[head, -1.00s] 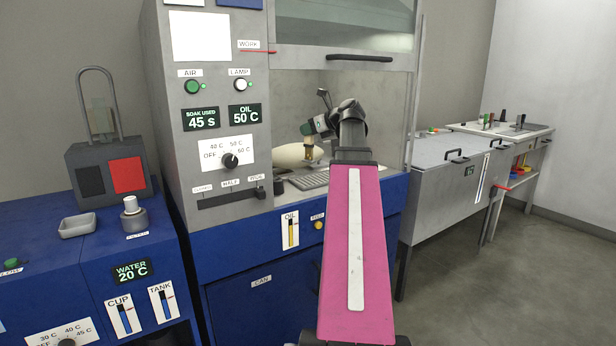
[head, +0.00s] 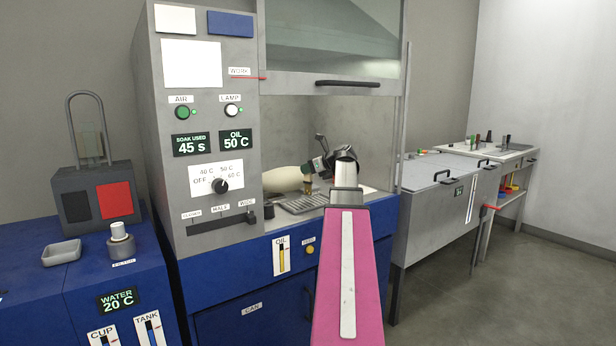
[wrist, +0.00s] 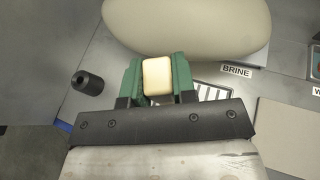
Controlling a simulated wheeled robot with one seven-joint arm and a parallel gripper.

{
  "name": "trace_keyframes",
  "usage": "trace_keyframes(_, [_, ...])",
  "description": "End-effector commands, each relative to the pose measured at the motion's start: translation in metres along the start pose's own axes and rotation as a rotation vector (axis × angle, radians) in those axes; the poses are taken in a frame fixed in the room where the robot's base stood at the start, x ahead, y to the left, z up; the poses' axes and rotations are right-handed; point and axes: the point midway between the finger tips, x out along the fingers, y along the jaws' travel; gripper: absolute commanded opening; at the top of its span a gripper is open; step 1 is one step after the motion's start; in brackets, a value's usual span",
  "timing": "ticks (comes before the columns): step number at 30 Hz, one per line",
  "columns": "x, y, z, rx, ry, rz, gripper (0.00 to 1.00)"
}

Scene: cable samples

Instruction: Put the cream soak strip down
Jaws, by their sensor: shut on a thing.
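The cream soak strip (wrist: 157,77) is a pale, block-like end between the green fingers in the wrist view. My gripper (wrist: 158,84) is shut on it, one finger on each side. In the head view my gripper (head: 316,172) is inside the hood bay, above or beside a grey slatted rack (head: 299,205). A small tan piece shows under the fingers there. I cannot tell whether the strip touches the surface below.
A large cream rounded body (wrist: 190,22) lies close beyond the fingers, near a BRINE label (wrist: 236,71). A small black cylinder (wrist: 88,82) stands left of the gripper. The raised hood sash (head: 345,84) hangs above the bay. A grey lidded bench (head: 440,172) stands right.

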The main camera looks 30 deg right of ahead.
Motion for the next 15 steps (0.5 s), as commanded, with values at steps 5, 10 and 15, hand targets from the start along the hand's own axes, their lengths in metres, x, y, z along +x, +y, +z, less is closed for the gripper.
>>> trace_keyframes(5, [0.009, 0.001, -0.023, 0.002, 0.000, 0.000, 0.00])
trace_keyframes(10, [0.010, 0.000, -0.025, 0.000, -0.001, 0.000, 0.00])
trace_keyframes(15, [0.011, 0.000, -0.026, 0.001, 0.000, 0.000, 0.00])
